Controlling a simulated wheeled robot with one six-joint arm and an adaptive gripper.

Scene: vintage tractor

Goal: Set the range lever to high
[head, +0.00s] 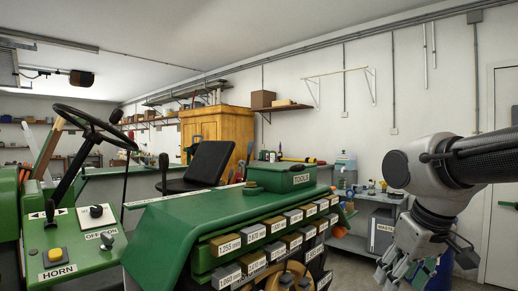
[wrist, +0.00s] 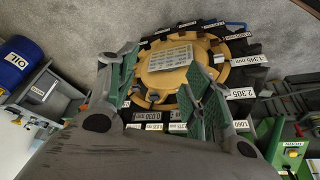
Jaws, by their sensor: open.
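I cannot pick out a lever labelled as the range lever. In the head view, a black lever (head: 50,213) stands on the green console at the left, and a thin upright lever (head: 126,170) rises to its right. Another dark lever (head: 164,172) stands near the seat; any range marking is unreadable. My gripper (head: 420,275) is at the lower right of the head view, far from these levers. In the wrist view my gripper (wrist: 163,62) has its green-padded fingers apart, with nothing held between them. A yellow wheel hub (wrist: 185,70) shows beyond them.
The green fender (head: 180,210) with a tool box (head: 280,177) and labelled blocks (head: 225,243) lies between my gripper and the levers. The steering wheel (head: 95,125) rises at the left. A grey shelf (head: 355,240) and blue oil drum (wrist: 17,62) stand nearby.

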